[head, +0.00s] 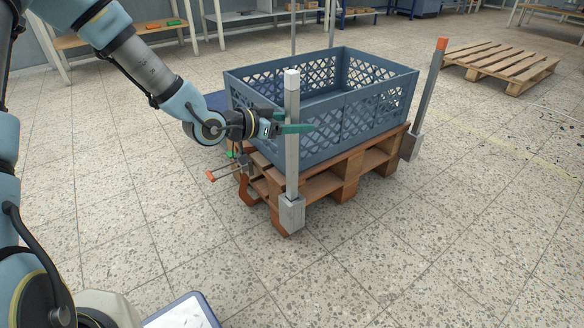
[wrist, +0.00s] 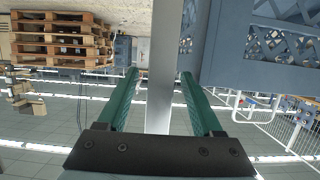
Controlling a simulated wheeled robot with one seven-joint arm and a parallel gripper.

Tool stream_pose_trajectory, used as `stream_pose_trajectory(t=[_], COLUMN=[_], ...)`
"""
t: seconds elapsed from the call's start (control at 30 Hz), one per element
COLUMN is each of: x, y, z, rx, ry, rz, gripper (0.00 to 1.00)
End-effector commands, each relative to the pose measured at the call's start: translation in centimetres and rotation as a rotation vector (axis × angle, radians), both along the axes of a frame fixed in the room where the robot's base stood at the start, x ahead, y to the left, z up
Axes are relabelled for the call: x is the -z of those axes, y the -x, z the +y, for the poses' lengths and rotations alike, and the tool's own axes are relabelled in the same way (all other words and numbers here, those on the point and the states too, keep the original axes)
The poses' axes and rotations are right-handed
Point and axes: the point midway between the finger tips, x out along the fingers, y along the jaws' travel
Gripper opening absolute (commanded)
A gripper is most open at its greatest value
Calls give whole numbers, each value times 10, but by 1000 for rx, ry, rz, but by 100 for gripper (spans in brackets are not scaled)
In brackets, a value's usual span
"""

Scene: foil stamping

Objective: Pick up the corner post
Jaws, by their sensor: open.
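A grey metal corner post (head: 292,165) with a pale top and a square foot stands upright at the near corner of the pallet, in front of the blue crate. In the wrist view the post (wrist: 161,50) runs between the two green fingers of my gripper (wrist: 159,74). In the head view my gripper (head: 303,128) is at the upper part of the post, with green finger showing on its right side. The fingers are open, with visible gaps between them and the post. The back finger is partly hidden in the head view.
The blue lattice crate (head: 345,131) sits on a wooden pallet (head: 325,187) close behind the post. Another post (head: 428,95) with an orange top stands at the pallet's right corner. A clamp with an orange handle (head: 222,172) is low on the left.

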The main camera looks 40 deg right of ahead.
Motion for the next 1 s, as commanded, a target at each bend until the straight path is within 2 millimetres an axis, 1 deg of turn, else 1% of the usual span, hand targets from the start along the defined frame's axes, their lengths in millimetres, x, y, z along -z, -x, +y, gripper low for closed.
stream_pose_trajectory(t=[0.03,0.13,0.23,0.43,1.0], x=[5,7,7,6,6], y=[1,1,1,1,1], z=[-8,-17,-21,-21,-20], rx=[2,1,0,0,0], ry=[1,1,0,0,0], rz=[0,-1,0,0,0], gripper=[68,68,68,66,2])
